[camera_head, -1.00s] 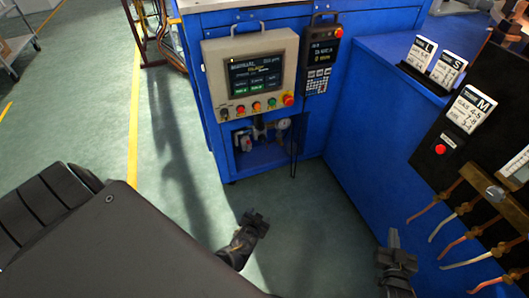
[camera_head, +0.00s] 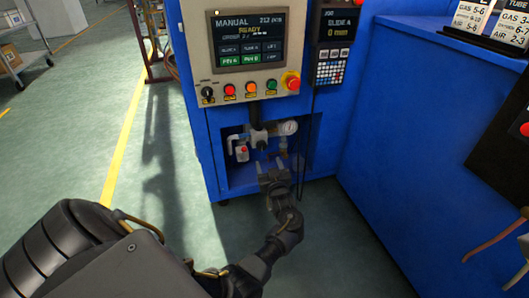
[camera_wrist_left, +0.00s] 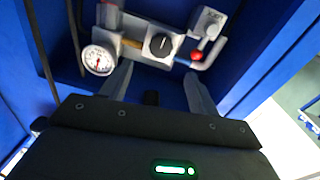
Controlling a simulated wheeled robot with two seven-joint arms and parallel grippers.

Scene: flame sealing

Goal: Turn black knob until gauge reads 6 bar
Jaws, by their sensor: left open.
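The black knob (camera_wrist_left: 161,45) sits in the middle of a grey air unit, with a white mark on its face, in the left wrist view. The round white gauge (camera_wrist_left: 98,60) is to its left with a red needle; its numbers are too small to read. In the head view, the gauge (camera_head: 289,128) and knob (camera_head: 262,145) show in the blue cabinet's lower opening. My left gripper (camera_head: 272,168) is just below the knob in that view. In the left wrist view, its two fingers (camera_wrist_left: 158,82) stand apart, empty, with the knob beyond the gap between them.
A red-tipped valve (camera_wrist_left: 197,55) sits to the knob's right in the left wrist view. The control panel (camera_head: 213,88) with a red stop button (camera_head: 291,81) is above the opening. Blue cabinet walls enclose the unit. A black cable hangs at the opening's right.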

